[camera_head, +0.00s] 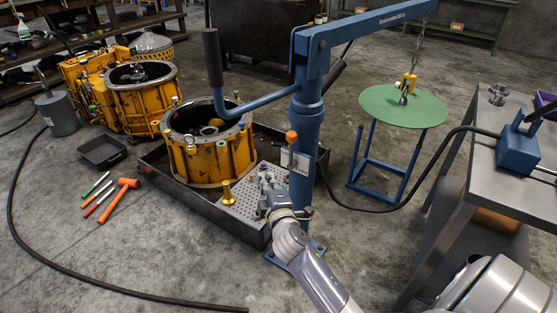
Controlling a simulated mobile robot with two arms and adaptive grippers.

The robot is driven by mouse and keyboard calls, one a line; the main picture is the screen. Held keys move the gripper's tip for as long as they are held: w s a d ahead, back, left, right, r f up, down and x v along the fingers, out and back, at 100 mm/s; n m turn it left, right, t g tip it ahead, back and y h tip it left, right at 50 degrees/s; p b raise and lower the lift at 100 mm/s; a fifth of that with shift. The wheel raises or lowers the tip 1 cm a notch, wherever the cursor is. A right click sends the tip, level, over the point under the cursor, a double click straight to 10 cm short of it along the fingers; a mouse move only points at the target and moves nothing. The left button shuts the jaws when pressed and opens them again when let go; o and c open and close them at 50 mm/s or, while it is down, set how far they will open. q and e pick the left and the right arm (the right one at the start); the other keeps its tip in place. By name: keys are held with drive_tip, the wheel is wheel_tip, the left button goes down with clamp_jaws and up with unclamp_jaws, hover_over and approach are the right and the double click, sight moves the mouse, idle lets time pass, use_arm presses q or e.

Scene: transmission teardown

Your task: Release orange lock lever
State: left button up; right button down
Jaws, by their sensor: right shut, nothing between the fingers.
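A small orange lever knob (291,137) stands out on the blue crane post (305,150), beside a pale label plate. I take it to be the orange lock lever. My right gripper (267,182) is below and to the left of the knob, in front of the post's lower part and over the perforated plate. It appears apart from the lever. Its fingers are small here; they are shut and empty. My left gripper is not in view.
An orange transmission housing (207,162) stands in a dark tray (158,175) left of the post. A grey workbench (487,130) is at right. Tools (108,200) lie on the floor.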

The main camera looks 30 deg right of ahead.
use_arm(q)
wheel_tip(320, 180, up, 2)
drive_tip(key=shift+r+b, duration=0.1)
drive_tip(key=shift+b, duration=0.6)
use_arm(e)
wheel_tip(320, 180, up, 6)
drive_tip(key=d+t+h, duration=0.1)
drive_tip(key=shift+s+d+r+t+h, duration=0.2)
drive_tip(key=shift+d+r+t+h, duration=0.05)
drive_tip(key=shift+d+t+h, duration=0.05)
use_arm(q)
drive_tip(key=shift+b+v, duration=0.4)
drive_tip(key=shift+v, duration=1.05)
use_arm(e)
drive_tip(key=w+d, duration=0.6)
drive_tip(key=shift+w+d+r, duration=0.15)
drive_tip(key=shift+w+d, duration=0.15)
drive_tip(key=shift+w, duration=0.05)
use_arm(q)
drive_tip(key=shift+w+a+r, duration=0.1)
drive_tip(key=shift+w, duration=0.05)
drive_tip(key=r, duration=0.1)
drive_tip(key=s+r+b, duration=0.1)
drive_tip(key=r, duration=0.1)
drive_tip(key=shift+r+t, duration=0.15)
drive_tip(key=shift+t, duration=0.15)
use_arm(e)
drive_tip(key=shift+s+d, duration=0.15)
drive_tip(key=shift+s, duration=0.1)
